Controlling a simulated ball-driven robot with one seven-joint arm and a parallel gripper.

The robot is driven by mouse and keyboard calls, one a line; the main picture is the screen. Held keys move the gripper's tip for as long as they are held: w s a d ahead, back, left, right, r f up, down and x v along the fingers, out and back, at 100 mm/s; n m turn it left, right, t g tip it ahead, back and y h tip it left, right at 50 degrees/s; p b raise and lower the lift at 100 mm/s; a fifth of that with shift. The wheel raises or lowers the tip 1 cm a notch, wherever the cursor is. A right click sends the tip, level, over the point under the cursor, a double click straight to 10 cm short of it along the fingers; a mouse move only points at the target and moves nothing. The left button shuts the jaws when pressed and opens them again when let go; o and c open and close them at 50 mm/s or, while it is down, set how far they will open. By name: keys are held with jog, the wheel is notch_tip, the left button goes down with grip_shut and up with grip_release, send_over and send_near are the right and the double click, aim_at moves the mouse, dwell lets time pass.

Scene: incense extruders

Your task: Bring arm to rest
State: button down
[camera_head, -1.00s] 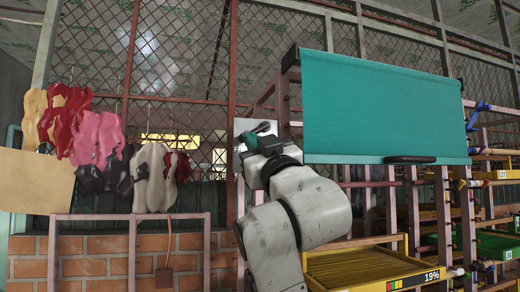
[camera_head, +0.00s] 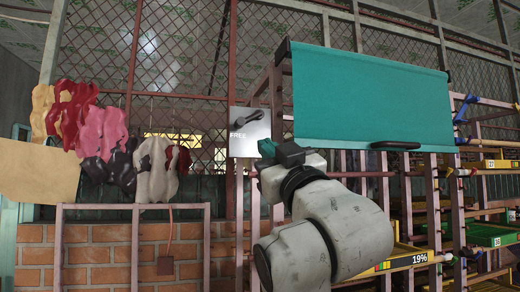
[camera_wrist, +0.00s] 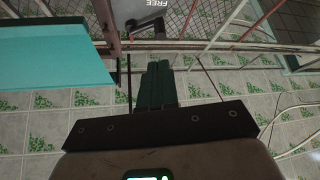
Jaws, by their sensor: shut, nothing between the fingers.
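My arm reaches up from the lower right in the head view. My gripper (camera_head: 267,149) is at its end, with dark green fingers together and nothing between them. It is in front of and just below a pale panel (camera_head: 241,143) marked FREE with a dark handle (camera_head: 248,118). The gripper is apart from the handle in the picture. In the wrist view the closed fingers (camera_wrist: 154,72) point away over a tiled floor, and the panel's FREE lettering shows upside down at the top.
A teal blind (camera_head: 370,100) with a black handle hangs on a rack to the right. Yellow trays (camera_head: 385,267) and rack posts stand below it. Coloured gloves (camera_head: 100,135) hang at the left above a brick wall (camera_head: 100,255). Patterned floor (camera_wrist: 40,125) shows clear in the wrist view.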

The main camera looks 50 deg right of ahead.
jog(key=shift+b+v, duration=0.3)
jog(key=shift+v, duration=1.35)
jog(key=w+a+f+g+y, duration=0.1)
jog(key=w+f+g+y, duration=0.15)
jog(key=f, duration=1.15)
jog(key=w+a+f+g+y, duration=0.15)
jog(key=f+g, duration=0.25)
jog(key=f, duration=1.1)
jog(key=w+a+f+g+y, duration=0.1)
jog(key=w+f+g+y, duration=0.2)
jog(key=f, duration=1.1)
jog(key=s+a+f+g+y, duration=0.1)
jog(key=s+a+f+g, duration=0.3)
jog(key=f, duration=0.6)
jog(key=s+a+f+g+y, duration=0.1)
jog(key=s+f+g, duration=0.2)
jog(key=s+f, duration=0.5)
jog(key=s+a+f+g, duration=0.2)
jog(key=s+f+g, duration=0.3)
jog(key=s+f, duration=0.7)
jog(key=s, duration=0.3)
jog(key=shift+f, duration=0.2)
